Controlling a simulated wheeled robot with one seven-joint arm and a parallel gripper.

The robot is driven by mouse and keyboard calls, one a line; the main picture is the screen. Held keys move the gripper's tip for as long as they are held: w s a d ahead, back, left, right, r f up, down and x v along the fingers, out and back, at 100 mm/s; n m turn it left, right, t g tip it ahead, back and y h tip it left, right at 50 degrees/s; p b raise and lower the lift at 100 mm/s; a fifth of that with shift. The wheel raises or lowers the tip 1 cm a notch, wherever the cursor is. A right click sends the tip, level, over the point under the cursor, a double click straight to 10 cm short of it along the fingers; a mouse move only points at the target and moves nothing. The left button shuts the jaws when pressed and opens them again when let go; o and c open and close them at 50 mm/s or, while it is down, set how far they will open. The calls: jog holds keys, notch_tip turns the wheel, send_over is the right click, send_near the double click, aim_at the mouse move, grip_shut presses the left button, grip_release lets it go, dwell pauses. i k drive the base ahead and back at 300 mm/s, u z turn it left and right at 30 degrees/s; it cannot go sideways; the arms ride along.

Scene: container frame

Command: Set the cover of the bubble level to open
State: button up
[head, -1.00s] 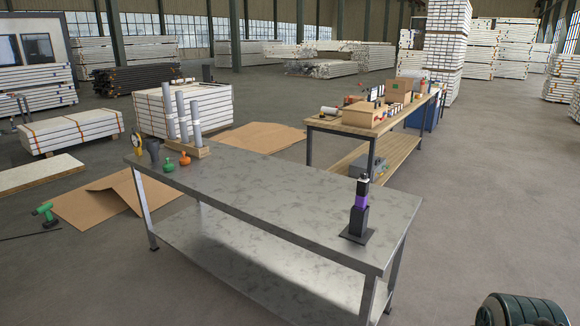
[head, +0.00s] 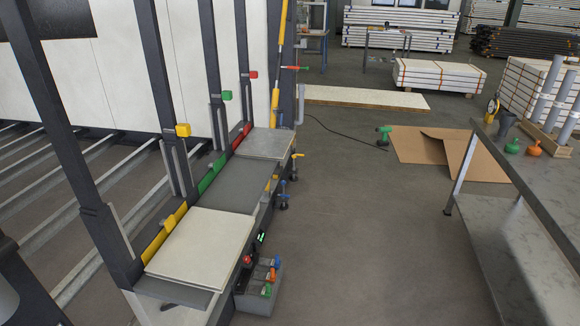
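I cannot make out a bubble level or its cover for certain. A small dark item with a bright green patch (head: 262,238) stands at the right side of the frame bench, above a grey tool tray; it is too small to tell what it is. My gripper is not in view.
The frame bench has pale panels (head: 200,245) and yellow, green (head: 213,172) and red strips between dark posts. The grey tray (head: 258,300) with coloured-handled tools is on the floor side. A metal table (head: 540,215) stands right. The floor between is clear; a green drill (head: 384,135) lies beyond.

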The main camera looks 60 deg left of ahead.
aim_at(278, 170)
jog(key=u, duration=1.75)
jog(key=i, duration=3.15)
jog(key=u, duration=0.4)
jog(key=i, duration=0.85)
jog(key=z, duration=0.7)
jog(key=i, duration=1.5)
jog(key=u, duration=0.2)
